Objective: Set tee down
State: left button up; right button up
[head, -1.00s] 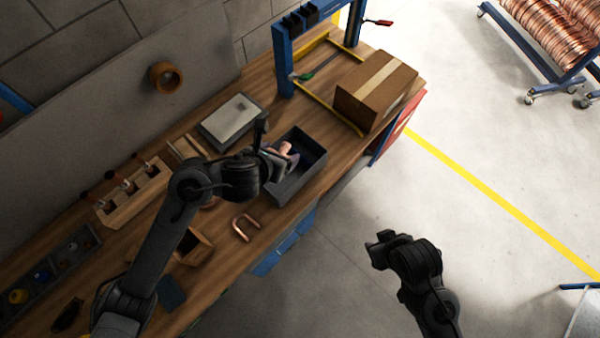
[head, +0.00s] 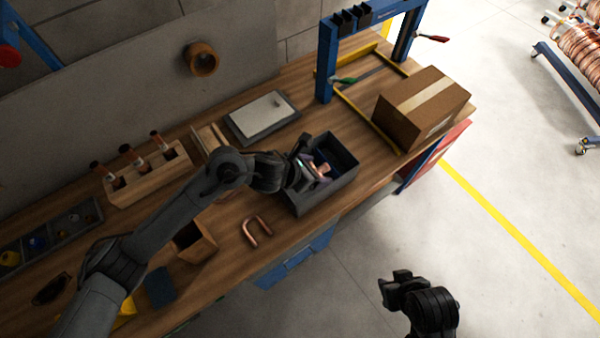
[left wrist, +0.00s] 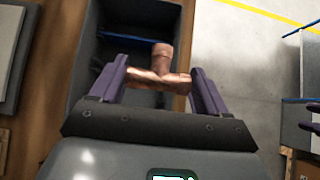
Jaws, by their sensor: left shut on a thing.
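The tee (left wrist: 160,72) is a copper T-shaped fitting, held crosswise between the two purple fingers of my left gripper (left wrist: 158,82) in the left wrist view. In the head view, the tee (head: 322,170) shows as a small copper patch at the tip of my left gripper (head: 313,173), over a dark grey open bin (head: 327,195). The gripper is shut on the tee. I cannot tell whether the tee touches the bin floor. My right gripper (head: 394,283) is off the bench at the lower right, and its jaw state is unclear.
A copper U-bend (head: 256,232) lies on the wooden bench left of the bin. A grey flat case (head: 262,117) is behind it. A cardboard box (head: 424,107) and a blue frame (head: 326,60) stand at right. A wooden rack (head: 150,172) stands at left.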

pick_arm(q)
jog(key=shift+w+a+f+p, duration=0.2)
jog(key=shift+w+a+f, duration=0.4)
jog(key=shift+f, duration=0.55)
jog(key=shift+w+a+f+p, duration=0.15)
jog(key=shift+w+a+f, duration=0.1)
jog(key=shift+a+f, duration=0.75)
jog(key=shift+w+a+f+p, duration=0.2)
jog(key=shift+w+a+f, duration=0.3)
jog(key=shift+f, duration=0.85)
jog(key=shift+f+b, duration=0.65)
jog(key=shift+b, duration=0.2)
jog(key=o, duration=1)
jog(key=shift+r, duration=0.1)
